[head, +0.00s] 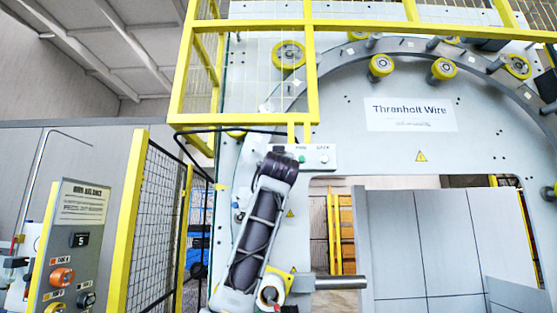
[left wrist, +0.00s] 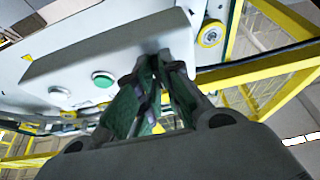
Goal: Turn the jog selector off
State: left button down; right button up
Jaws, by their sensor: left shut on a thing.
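The pale control box (head: 316,150) sits on the front of the large ring machine, below the yellow railing. It bears a green button (head: 302,158) and a white button (head: 324,160). My left gripper (head: 281,156) is at the box's left end, beside the green button. In the left wrist view, the same box (left wrist: 110,45) shows the green button (left wrist: 103,79) and the white button (left wrist: 59,96). There my left gripper (left wrist: 160,66), with green inner pads, is shut at the box's end. The jog selector is hidden by the fingers. My right gripper is not in view.
A yellow railing (head: 312,75) rises close above the box. A grey panel (head: 70,250) with several knobs stands at the left, beside a yellow-framed mesh fence (head: 128,225). A grey horizontal cylinder (head: 340,283) juts out below the box. Grey panels (head: 420,240) stand at the right.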

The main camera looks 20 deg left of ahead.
pick_arm(q)
jog(key=shift+w+f, duration=0.1)
jog(key=shift+f, duration=0.1)
jog(key=c, duration=1.6)
grip_release()
jog(key=shift+o, duration=0.2)
jog(key=shift+r, duration=0.1)
jog(key=shift+s+d, duration=0.1)
jog(key=shift+s, duration=0.2)
jog(key=v, duration=1.1)
jog(key=shift+s, duration=0.25)
jog(key=shift+d, duration=0.1)
